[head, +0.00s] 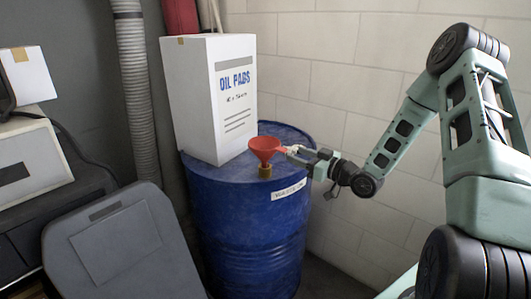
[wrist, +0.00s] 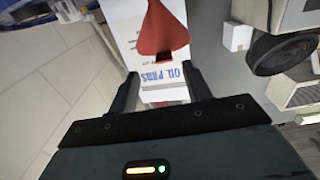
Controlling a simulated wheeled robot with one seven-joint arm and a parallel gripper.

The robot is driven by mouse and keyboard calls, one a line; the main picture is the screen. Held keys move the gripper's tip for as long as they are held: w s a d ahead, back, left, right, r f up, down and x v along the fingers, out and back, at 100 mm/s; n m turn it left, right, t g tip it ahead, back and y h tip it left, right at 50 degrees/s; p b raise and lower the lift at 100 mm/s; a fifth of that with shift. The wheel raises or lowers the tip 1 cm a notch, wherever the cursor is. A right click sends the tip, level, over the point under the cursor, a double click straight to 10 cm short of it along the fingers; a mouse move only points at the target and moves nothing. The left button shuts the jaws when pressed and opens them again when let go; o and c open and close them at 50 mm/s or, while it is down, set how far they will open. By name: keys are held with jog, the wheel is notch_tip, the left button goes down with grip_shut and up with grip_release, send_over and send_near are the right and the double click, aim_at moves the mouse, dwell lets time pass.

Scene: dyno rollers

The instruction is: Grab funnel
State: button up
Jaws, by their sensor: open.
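The red funnel (wrist: 163,32) shows there just beyond the fingertips, roughly in line with the gap. I cannot tell whether a finger touches it.
A white box (head: 208,100) marked OIL PADS stands on the drum, behind and left of the funnel. A pale tiled wall (head: 345,75) is behind the drum and arm. A grey panel (head: 125,240) leans at the front left. A ribbed hose (head: 135,90) hangs behind.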

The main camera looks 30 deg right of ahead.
aim_at(286, 151)
jog(key=x, duration=0.2)
jog(key=p+x, duration=0.1)
jog(key=x, duration=0.1)
jog(key=p+x, duration=0.1)
jog(key=x, duration=0.1)
jog(key=shift+w+a, duration=0.1)
jog(key=shift+a, duration=0.25)
jog(key=c, duration=1.1)
